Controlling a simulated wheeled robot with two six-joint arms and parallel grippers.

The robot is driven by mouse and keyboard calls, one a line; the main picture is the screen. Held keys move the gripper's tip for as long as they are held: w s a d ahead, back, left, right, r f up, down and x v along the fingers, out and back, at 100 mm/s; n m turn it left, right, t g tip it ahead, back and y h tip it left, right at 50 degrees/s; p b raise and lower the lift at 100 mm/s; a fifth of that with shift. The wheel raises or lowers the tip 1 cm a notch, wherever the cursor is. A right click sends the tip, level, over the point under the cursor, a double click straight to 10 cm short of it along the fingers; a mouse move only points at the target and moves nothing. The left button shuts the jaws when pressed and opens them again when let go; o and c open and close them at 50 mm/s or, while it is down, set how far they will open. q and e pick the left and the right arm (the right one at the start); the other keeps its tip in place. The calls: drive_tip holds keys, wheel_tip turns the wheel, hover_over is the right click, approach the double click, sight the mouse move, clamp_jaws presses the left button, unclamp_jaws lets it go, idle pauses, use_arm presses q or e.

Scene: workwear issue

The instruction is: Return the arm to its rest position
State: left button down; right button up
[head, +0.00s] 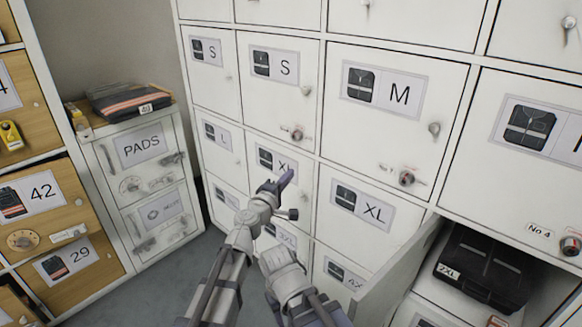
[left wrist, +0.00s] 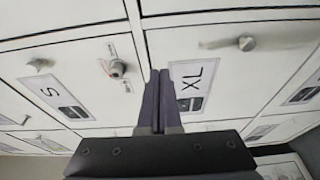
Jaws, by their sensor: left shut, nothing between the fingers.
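My left gripper (head: 284,182) is raised in the middle of the head view, in front of the white lockers around the XL labels. Its dark purple fingers are together with nothing between them. The left wrist view shows the same closed fingers (left wrist: 157,100) pointing at the locker fronts, between a door labelled S (left wrist: 58,97) and a door labelled XL (left wrist: 192,85). Pale arm links reach up from the bottom of the head view. I see no right gripper.
White lockers (head: 325,105) fill the middle and right. An open door (head: 395,270) juts out at lower right, beside a compartment holding a black 2XL garment (head: 490,268). A PADS cabinet (head: 143,147) and wooden lockers (head: 45,205) stand left. Grey floor (head: 150,295) is clear at lower left.

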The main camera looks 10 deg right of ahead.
use_arm(q)
drive_tip(key=s+a+f+m+g+y, duration=0.1)
drive_tip(key=s+a+f+m+g, duration=0.35)
drive_tip(key=s+f, duration=0.2)
drive_tip(key=s+a+f+m+g+y, duration=0.1)
drive_tip(key=s+a+f+m+g, duration=0.4)
drive_tip(key=f, duration=0.3)
drive_tip(key=s+a+f+m+g+y, duration=0.1)
drive_tip(key=s+a+f+g+y, duration=0.1)
drive_tip(key=s+a+f+y, duration=0.4)
drive_tip(key=s+a+f+m+g+y, duration=0.1)
drive_tip(key=s+a+g+y, duration=0.15)
drive_tip(key=s+a, duration=0.7)
drive_tip(key=s+d+r+m+g+p, duration=0.1)
drive_tip(key=s+d+r+m+p, duration=0.2)
drive_tip(key=d, duration=0.6)
wheel_tip(320, 180, up, 36)
drive_tip(key=p, duration=3.7)
drive_tip(key=shift+s+r+m, duration=0.25)
drive_tip(key=shift+s+m, duration=0.1)
drive_tip(key=shift+d+y, duration=0.1)
drive_tip(key=shift+y, duration=0.15)
